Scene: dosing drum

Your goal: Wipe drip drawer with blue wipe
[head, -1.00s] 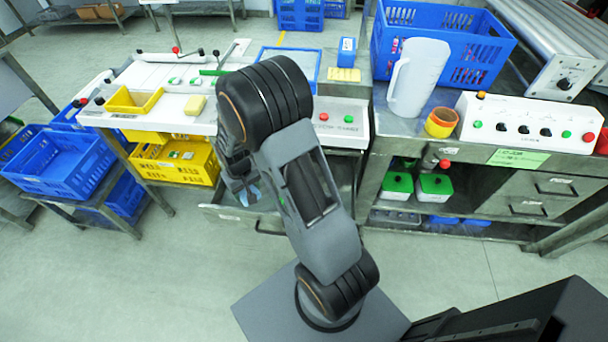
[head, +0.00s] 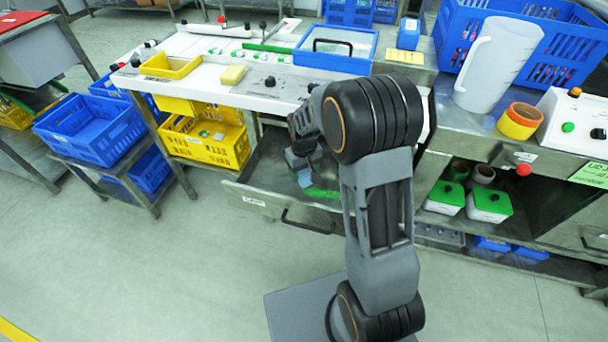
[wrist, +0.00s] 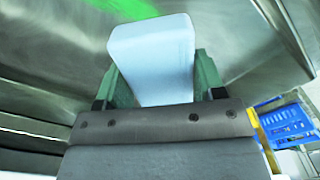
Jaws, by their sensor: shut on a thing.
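In the wrist view my gripper (wrist: 152,92) is shut on the blue wipe (wrist: 152,50), a pale blue block between the green fingers. A small part of the blue wipe (head: 305,178) shows below my gripper in the head view. A green smear (head: 322,193) lies on the drawer floor near the front, to the right of the wipe. The same green smear (wrist: 125,8) shows beyond the wipe in the wrist view. I cannot tell whether the wipe touches the floor.
A white worktop (head: 240,90) stands above the drawer, with a yellow tray (head: 170,67) and a yellow sponge (head: 233,75). A yellow crate (head: 205,142) sits left of the drawer. Shelves with green-lidded containers (head: 490,203) are at the right.

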